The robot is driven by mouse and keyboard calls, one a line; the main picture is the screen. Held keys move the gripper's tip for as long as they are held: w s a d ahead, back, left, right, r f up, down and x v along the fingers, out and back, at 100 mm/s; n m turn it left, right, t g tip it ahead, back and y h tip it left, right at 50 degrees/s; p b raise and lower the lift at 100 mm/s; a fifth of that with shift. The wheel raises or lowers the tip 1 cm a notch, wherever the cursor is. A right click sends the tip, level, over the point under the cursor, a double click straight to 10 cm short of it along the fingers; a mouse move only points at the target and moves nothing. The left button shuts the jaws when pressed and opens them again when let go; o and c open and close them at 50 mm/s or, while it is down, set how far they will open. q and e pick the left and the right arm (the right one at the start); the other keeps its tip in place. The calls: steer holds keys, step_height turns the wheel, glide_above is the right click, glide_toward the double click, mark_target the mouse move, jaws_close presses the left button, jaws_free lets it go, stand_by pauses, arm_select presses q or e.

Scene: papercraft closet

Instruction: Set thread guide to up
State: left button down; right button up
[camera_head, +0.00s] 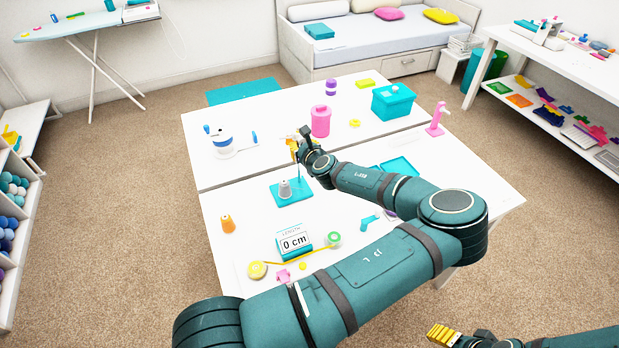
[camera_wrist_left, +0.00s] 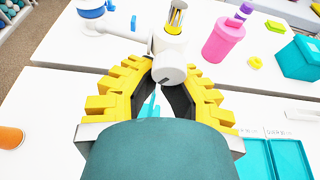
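The thread stand has a teal base (camera_head: 304,190) on the near table, with a grey cone (camera_head: 285,189) on it and a thin teal post rising beside the cone. My left gripper (camera_head: 299,146) is at the top of this post. In the left wrist view, its yellow fingers close in on both sides of a white rounded piece (camera_wrist_left: 170,66), apparently the thread guide, and seem to touch it. The fingers partly hide the post. My right gripper (camera_head: 444,335) is at the bottom edge, away from the stand, mostly cut off.
A pink bottle (camera_head: 320,121), a teal box (camera_head: 393,101) and a white-blue device (camera_head: 222,141) stand on the far table. An orange cone (camera_head: 227,224), a length display (camera_head: 294,241) and a teal tray (camera_head: 400,167) are on the near table.

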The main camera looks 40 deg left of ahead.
arm_select(q)
step_height(320, 180, down, 4)
steer(key=b, duration=0.3)
steer(key=v, duration=2)
steer(key=shift+p, duration=0.4)
steer(key=shift+s+d, duration=0.1)
steer(key=shift+s, duration=0.1)
